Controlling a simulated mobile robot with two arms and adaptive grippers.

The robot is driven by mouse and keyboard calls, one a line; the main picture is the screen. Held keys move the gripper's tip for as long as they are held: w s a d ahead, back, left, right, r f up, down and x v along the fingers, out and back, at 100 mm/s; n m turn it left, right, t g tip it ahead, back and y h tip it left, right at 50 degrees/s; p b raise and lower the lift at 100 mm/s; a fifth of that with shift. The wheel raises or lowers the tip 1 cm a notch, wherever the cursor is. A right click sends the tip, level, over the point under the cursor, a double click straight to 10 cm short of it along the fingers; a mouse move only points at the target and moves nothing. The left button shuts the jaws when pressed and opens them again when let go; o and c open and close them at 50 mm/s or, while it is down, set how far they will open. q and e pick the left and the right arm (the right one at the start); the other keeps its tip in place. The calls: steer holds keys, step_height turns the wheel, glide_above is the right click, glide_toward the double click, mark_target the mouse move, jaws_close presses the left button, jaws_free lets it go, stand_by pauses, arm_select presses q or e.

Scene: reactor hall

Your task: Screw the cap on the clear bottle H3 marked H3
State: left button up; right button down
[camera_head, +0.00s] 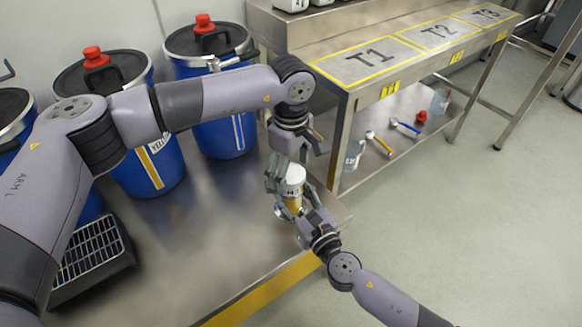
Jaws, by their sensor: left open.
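A bottle (294,203) with yellow-amber lower part and a wide white cap (295,173) on top stands upright near the corner of the steel table. Its marking is too small and covered to read fully. My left gripper (296,162) is open, reaching down from above, with its fingers spread around the white cap. My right gripper (297,213) comes from the lower right and has its fingers around the bottle's lower body, seemingly closed on it. The fingers hide part of the bottle, and I cannot tell how tightly the cap sits.
A black grated box (92,255) is at left. A bench (345,45) marked T1, T2, T3 is at right; its lower shelf (376,160) holds clear bottles (353,156) and tools (379,143).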

arm_select(q)
steer(key=shift+r, duration=2.3)
steer(key=shift+c, duration=0.4)
steer(key=n, duration=0.3)
steer(key=shift+r, duration=0.4)
steer(key=n, duration=0.2)
steer(key=r+n, duration=0.1)
steer(key=n, duration=0.5)
steer(key=shift+r, duration=0.4)
steer(key=n, duration=0.3)
steer(key=shift+r, duration=0.4)
